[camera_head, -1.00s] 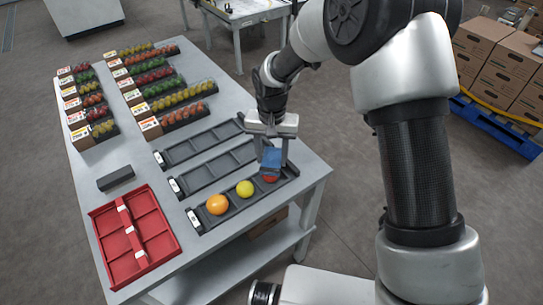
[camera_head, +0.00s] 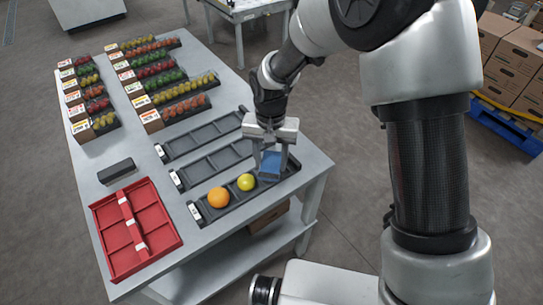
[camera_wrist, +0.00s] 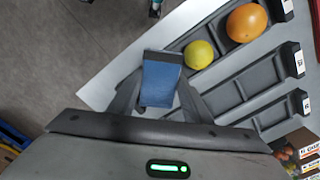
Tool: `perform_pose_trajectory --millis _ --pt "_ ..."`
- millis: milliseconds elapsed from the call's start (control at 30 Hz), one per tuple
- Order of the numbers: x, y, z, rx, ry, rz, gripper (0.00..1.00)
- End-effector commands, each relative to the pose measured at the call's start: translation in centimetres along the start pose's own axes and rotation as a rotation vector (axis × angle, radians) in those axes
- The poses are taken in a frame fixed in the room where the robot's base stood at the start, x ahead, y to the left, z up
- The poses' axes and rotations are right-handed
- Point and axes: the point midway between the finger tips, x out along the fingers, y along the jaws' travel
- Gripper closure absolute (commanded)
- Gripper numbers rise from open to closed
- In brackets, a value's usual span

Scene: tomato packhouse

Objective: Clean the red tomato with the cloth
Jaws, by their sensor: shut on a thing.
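My gripper (camera_head: 271,160) is shut on a blue cloth (camera_head: 271,163), a folded block with a dark band along one edge. The cloth also shows between the fingers in the wrist view (camera_wrist: 160,83). It is over the right end of the front grey tray (camera_head: 227,212). The red tomato is not visible now; the cloth and fingers cover the end of the tray where it lay. A yellow tomato (camera_head: 246,182) and an orange tomato (camera_head: 218,197) lie in the same tray, left of the gripper.
Two empty grey trays (camera_head: 212,169) lie behind the front one. A red divided crate (camera_head: 150,215) and a dark block (camera_head: 116,171) are at the table's left. Filled punnets (camera_head: 172,86) stand farther back. Cartons (camera_head: 511,55) are at the far right.

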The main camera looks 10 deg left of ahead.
Motion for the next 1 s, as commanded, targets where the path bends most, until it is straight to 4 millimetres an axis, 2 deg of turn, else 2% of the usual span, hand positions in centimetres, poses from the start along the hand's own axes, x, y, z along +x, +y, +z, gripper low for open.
perform_pose_trajectory --millis 433,1000 --pt "0.0 0.0 0.0 0.0 0.0 0.0 0.76" --pt "0.0 0.0 -2.9 0.001 0.0 0.0 0.76"
